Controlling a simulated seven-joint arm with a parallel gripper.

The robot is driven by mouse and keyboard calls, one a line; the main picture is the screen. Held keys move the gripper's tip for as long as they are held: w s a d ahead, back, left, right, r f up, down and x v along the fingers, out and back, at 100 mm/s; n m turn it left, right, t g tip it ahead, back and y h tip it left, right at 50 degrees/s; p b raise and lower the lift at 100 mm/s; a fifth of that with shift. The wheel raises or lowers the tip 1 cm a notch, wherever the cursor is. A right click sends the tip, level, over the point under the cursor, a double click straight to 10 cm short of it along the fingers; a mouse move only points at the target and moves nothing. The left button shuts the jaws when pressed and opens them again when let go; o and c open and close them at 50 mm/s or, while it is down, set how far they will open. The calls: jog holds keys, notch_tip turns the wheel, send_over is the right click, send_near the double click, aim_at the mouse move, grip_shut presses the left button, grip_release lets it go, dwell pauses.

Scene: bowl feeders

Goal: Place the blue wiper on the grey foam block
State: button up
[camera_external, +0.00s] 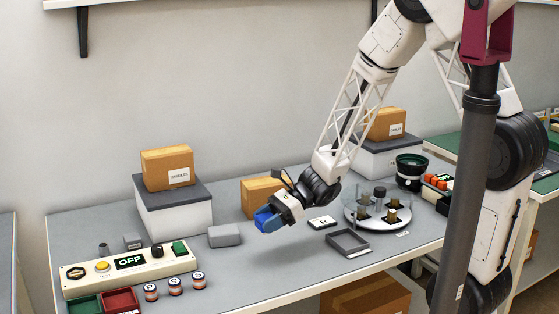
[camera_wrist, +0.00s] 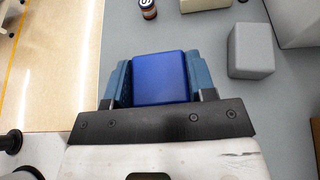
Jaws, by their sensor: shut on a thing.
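The blue wiper (camera_wrist: 160,78) is a plain blue block held between the two blue fingers of my gripper (camera_wrist: 160,95). In the external view my gripper (camera_external: 268,221) is above the middle of the table, tilted downward to the left, with the wiper mostly hidden by the fingers. The grey foam block (camera_external: 224,235) lies flat on the table, to the left of my gripper and apart from it. In the wrist view the foam block (camera_wrist: 250,51) is to the right of the wiper, with its top bare.
A control panel (camera_external: 131,268) and several small labelled jars (camera_external: 175,286) stand at the left. A white box (camera_external: 175,218) bears a cardboard carton (camera_external: 167,167) behind the foam block. A grey tray (camera_external: 348,243) and a round plate (camera_external: 378,211) with parts are at the right.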

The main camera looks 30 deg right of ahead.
jog(key=shift+d, duration=0.1)
dwell(0.3)
send_over(223, 230)
jog(key=shift+s+d+f, duration=0.2)
jog(key=shift+s+f, duration=0.15)
jog(key=shift+f, duration=0.4)
jog(key=shift+w, duration=0.1)
jog(key=shift+w+a, duration=0.1)
jog(key=shift+w, duration=0.1)
jog(key=shift+w+a+f, duration=0.1)
jog(key=shift+f, duration=1.65)
jog(key=shift+f, duration=0.2)
jog(key=o, duration=0.9)
